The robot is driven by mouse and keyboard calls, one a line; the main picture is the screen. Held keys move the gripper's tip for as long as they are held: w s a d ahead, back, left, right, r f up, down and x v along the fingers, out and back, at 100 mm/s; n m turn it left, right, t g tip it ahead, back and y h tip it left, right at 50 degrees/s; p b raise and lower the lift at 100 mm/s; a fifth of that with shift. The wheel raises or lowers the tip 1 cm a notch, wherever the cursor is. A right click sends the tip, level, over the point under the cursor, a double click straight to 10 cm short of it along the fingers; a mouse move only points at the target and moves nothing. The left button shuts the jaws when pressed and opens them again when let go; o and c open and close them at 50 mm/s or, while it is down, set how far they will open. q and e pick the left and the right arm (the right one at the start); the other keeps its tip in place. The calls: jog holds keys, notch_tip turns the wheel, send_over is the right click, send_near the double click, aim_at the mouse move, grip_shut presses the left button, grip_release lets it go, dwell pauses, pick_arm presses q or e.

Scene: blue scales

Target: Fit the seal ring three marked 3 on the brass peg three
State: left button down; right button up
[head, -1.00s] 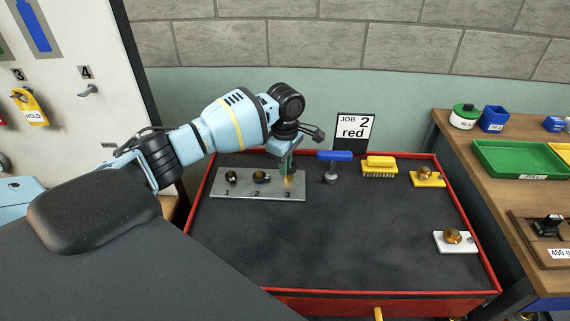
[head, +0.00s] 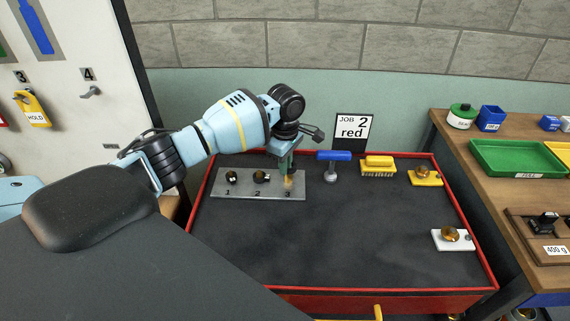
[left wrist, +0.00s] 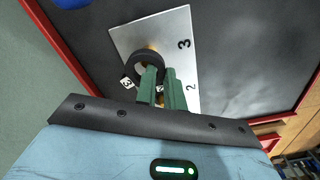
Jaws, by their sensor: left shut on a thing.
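The grey plate (head: 218,190) is marked 1, 2 and 3. Brass peg three (head: 288,183) shows at its right end, partly hidden below my left gripper (head: 286,168). In the left wrist view the green fingers (left wrist: 161,76) are shut on seal ring three (left wrist: 136,68), a black ring with a white tag marked 3 (left wrist: 127,83). The ring is over the plate at the number 3. A little brass shows by the ring's edge; I cannot tell whether the ring is around the peg or just above it. My right gripper is not in view.
Dark rings sit at positions 1 (head: 232,177) and 2 (head: 261,177). Right of the plate stand a blue-handled tool (head: 333,157), a yellow brush (head: 378,165), and yellow (head: 426,180) and white (head: 454,241) blocks with brass knobs. The red-edged black mat's middle is clear.

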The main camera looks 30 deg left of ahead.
pick_arm(q)
jog(key=shift+f, duration=0.2)
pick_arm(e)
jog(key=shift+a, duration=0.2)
pick_arm(q)
jog(key=shift+f, duration=0.55)
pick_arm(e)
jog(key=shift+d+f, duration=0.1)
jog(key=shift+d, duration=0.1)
pick_arm(q)
jog(key=shift+s+f, duration=0.1)
jog(key=shift+f, duration=0.05)
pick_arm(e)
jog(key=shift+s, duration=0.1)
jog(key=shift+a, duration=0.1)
pick_arm(q)
jog(key=shift+r, duration=0.55)
jog(key=shift+r+p, duration=0.5)
jog(key=shift+r, duration=2)
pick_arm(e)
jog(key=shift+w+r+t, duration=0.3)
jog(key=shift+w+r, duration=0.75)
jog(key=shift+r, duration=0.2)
